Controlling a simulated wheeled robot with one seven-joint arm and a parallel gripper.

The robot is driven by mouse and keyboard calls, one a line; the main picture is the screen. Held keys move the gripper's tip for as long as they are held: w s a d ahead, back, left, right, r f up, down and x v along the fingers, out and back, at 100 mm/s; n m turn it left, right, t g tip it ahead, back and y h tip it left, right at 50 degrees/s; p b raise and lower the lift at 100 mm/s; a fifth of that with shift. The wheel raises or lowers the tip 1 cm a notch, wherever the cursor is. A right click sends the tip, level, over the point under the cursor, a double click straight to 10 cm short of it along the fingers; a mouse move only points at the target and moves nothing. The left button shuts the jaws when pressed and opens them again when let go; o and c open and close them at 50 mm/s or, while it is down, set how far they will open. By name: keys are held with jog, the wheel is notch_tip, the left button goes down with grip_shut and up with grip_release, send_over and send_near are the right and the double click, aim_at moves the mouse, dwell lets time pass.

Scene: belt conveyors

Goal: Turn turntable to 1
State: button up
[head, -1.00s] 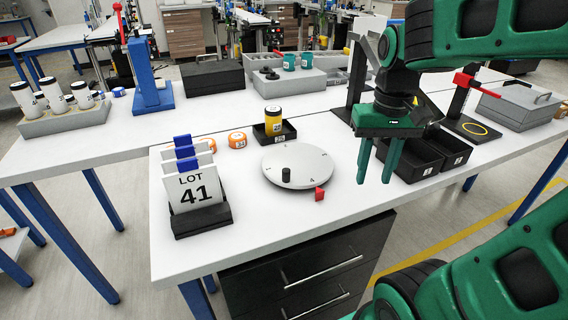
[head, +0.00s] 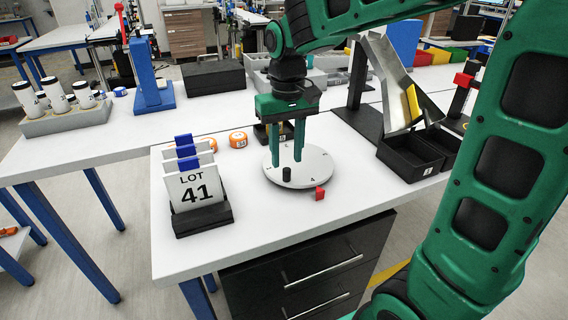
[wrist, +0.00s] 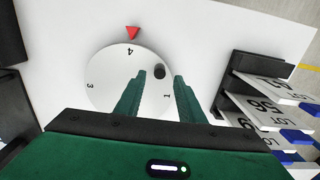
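The turntable (head: 318,169) is a flat white disc on the table, with a short black peg (head: 287,174) standing near its edge. In the wrist view the disc (wrist: 104,72) bears the digits 4, 3 and 1; the 4 is by the red pointer (wrist: 132,33), and the 1 is near the peg (wrist: 160,71). In the head view the red pointer (head: 320,193) sits at the disc's front edge. My gripper (head: 287,163) is open and empty, pointing down over the disc. Its fingertips (wrist: 160,75) lie to either side of the peg in the wrist view; contact cannot be told.
A black holder (head: 203,220) with LOT 41 cards stands left of the disc. Black bins (head: 408,164) and a tilted metal chute (head: 393,75) stand to the right. Orange rolls (head: 238,138) lie behind. A dark tray (head: 260,134) is partly hidden behind my gripper.

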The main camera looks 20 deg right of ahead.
aim_at(286, 169)
jog(key=shift+f, duration=1.65)
grip_shut()
jog(key=shift+a, duration=0.1)
jog(key=shift+w, duration=0.1)
